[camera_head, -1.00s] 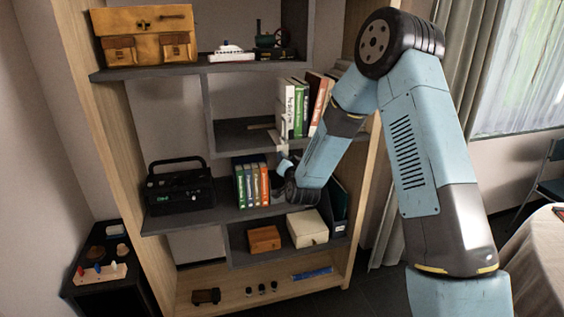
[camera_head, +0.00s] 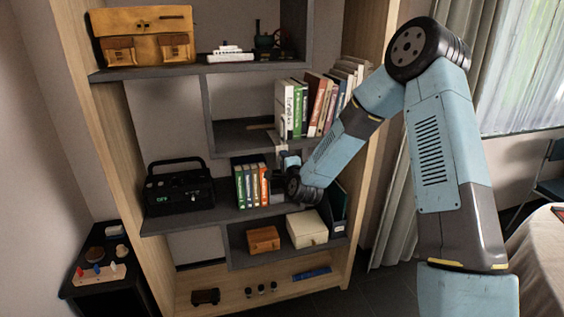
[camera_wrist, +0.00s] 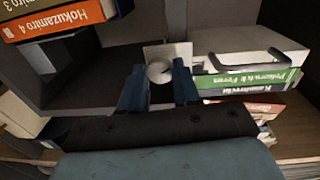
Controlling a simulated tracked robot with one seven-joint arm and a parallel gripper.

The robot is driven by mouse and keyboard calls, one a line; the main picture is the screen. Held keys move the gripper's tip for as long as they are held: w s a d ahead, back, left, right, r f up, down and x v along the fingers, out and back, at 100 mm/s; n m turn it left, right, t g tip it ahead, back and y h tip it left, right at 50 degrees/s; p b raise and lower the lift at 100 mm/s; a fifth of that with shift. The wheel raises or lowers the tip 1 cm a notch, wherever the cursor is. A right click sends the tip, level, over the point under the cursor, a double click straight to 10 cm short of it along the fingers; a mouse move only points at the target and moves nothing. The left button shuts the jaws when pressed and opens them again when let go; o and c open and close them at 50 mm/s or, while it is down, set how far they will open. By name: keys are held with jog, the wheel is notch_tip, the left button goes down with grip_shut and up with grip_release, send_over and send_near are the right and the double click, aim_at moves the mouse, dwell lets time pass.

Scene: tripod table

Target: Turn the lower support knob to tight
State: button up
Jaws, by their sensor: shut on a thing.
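A round silver knob (camera_wrist: 159,70) sits on a pale flat bracket plate (camera_wrist: 168,49) at the edge of a grey shelf in the wrist view. My gripper (camera_wrist: 158,84) has its two dark blue fingers on either side of the knob, shut on it. In the head view my gripper (camera_head: 287,162) is beneath the middle shelf, just right of the upright books. The pale bracket (camera_head: 276,141) shows above it. The knob is too small and covered to make out there, and no tight or loose marking is legible.
Upright books (camera_head: 250,186) stand close left of my gripper, and more books (camera_head: 313,106) stand on the shelf above. A white box (camera_head: 307,228) and a brown box (camera_head: 263,239) sit below. A black radio (camera_head: 178,190) is farther left.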

jog(key=m, duration=0.5)
jog(key=shift+s+f, duration=0.2)
jog(key=shift+f, duration=0.2)
jog(key=shift+m, duration=0.4)
jog(key=o, duration=1.1)
jog(key=shift+w+r, duration=0.15)
jog(key=shift+c, duration=0.2)
jog(key=shift+r, duration=0.1)
jog(key=v, duration=1.3)
jog(key=shift+s+d, duration=0.25)
jog(key=shift+s, duration=0.1)
